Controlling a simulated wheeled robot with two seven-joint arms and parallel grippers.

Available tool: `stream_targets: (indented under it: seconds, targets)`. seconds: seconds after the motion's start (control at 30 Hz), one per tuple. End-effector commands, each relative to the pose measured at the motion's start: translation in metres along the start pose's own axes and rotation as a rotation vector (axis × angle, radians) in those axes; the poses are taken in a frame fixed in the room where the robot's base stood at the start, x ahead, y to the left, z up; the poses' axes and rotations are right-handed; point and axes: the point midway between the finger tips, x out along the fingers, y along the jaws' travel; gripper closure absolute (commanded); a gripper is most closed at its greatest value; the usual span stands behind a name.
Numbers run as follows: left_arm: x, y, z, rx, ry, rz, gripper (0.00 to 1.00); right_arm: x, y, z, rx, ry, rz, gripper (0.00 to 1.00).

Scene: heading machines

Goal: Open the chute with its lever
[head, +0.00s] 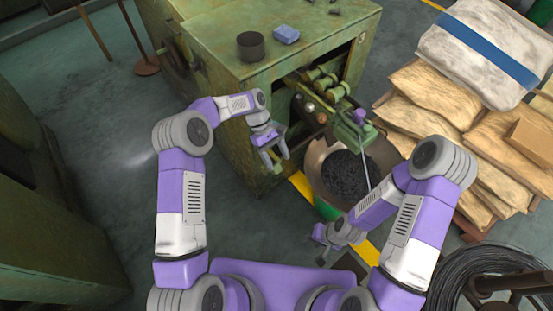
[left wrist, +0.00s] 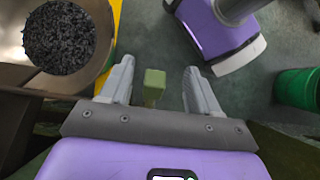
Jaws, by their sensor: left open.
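A green block-like handle (left wrist: 153,85), likely the lever end, stands between the open fingers of my left gripper (left wrist: 158,82) in the left wrist view. Space shows on both sides of it, so the fingers look apart from it. In the head view my left gripper (head: 277,161) is beside the front of the green machine (head: 225,105). A green chute-like part (head: 353,129) juts from the machine over a round bin (head: 320,165) of dark small pieces. My right gripper (head: 322,245) is low, in front of the bin; its finger gap is unclear.
A dark cup (head: 250,46) and a blue block (head: 286,34) sit on the machine top. Stacked sacks (head: 430,92) stand at the right, and a wire coil (head: 480,280) lies lower right. A green bucket (left wrist: 296,88) shows in the left wrist view.

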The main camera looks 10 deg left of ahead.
Motion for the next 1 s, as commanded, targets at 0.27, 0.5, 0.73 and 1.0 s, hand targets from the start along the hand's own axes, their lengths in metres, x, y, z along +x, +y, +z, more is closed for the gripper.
stream_targets:
  seconds: [0.27, 0.5, 0.73, 1.0]
  targets:
    - [0.001, 0.0, -0.002, 0.001, 0.017, -0.002, 0.38, 0.0, 0.0, 0.0, 0.0, 0.0, 0.0, 0.64]
    - [-0.001, 0.0, -0.028, 0.002, 0.204, -0.005, 0.38, -0.002, -0.001, 0.0, 0.0, 0.0, 0.0, 0.64]
    - [0.022, -0.001, -0.039, 0.001, 0.226, -0.004, 0.38, 0.004, 0.002, 0.0, 0.0, 0.0, 0.0, 0.64]
    - [0.061, 0.0, -0.048, 0.0, 0.226, -0.002, 0.38, 0.014, 0.005, -0.001, 0.0, 0.0, 0.0, 0.64]
